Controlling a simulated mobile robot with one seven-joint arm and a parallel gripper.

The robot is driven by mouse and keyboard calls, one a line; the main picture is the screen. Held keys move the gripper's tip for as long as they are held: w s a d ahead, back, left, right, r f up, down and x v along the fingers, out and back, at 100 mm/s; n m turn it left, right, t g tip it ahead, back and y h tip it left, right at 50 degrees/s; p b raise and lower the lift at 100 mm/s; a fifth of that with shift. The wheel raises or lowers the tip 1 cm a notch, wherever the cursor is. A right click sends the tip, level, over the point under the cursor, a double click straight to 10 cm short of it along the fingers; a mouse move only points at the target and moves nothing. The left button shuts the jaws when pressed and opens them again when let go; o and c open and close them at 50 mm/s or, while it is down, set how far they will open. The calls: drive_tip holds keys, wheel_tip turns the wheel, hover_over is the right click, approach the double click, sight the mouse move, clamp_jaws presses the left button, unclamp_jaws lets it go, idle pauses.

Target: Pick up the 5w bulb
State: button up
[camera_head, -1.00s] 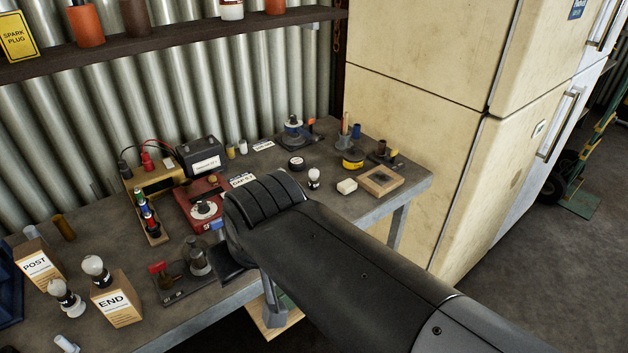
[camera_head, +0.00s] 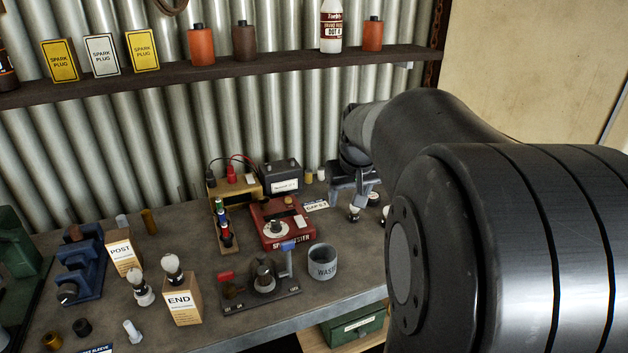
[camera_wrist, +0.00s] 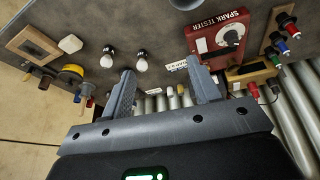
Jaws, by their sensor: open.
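Two small bulbs with white globes and dark bases stand on the bench; the wrist view shows one bulb (camera_wrist: 141,61) near my left finger and another bulb (camera_wrist: 108,57) beyond it. In the head view, one bulb (camera_head: 353,213) shows just below my gripper (camera_head: 352,190), and the other (camera_head: 385,213) is partly hidden by my arm. Two larger bulbs (camera_head: 173,267) (camera_head: 140,288) stand by the END box. I cannot read any wattage. My gripper (camera_wrist: 161,66) is open and empty, fingers spread above the bench near the bulbs.
A red spark tester (camera_head: 282,224) lies left of my gripper, with a battery (camera_head: 283,177) behind. A grey washer cup (camera_head: 322,262) stands near the front edge. The wrist view shows a wooden frame (camera_wrist: 33,45), a white block (camera_wrist: 70,44) and a yellow-topped item (camera_wrist: 72,73).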

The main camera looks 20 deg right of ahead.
drive_tip(key=shift+m+g, duration=0.4)
drive_tip(key=shift+m, duration=0.3)
drive_tip(key=w+d+f, duration=0.2)
drive_tip(key=d+f, duration=0.2)
drive_tip(key=d, duration=0.2)
drive_tip(key=w+d+f, duration=0.3)
drive_tip(key=d+f, duration=0.2)
drive_tip(key=d, duration=0.2)
drive_tip(key=w+d+f, duration=0.3)
drive_tip(key=d+f, duration=0.2)
drive_tip(key=d, duration=0.1)
drive_tip(key=shift+w+d+f, duration=0.1)
drive_tip(key=shift+d+f, duration=0.05)
drive_tip(key=shift+d, duration=0.25)
drive_tip(key=shift+w+a+x, duration=0.1)
drive_tip(key=shift+a+x, duration=0.1)
drive_tip(key=shift+x, duration=1.15)
drive_tip(key=shift+w+a+x, duration=0.1)
drive_tip(key=shift+a+x, duration=0.1)
drive_tip(key=shift+x, duration=1.15)
drive_tip(key=shift+c, duration=0.4)
drive_tip(key=c, duration=1)
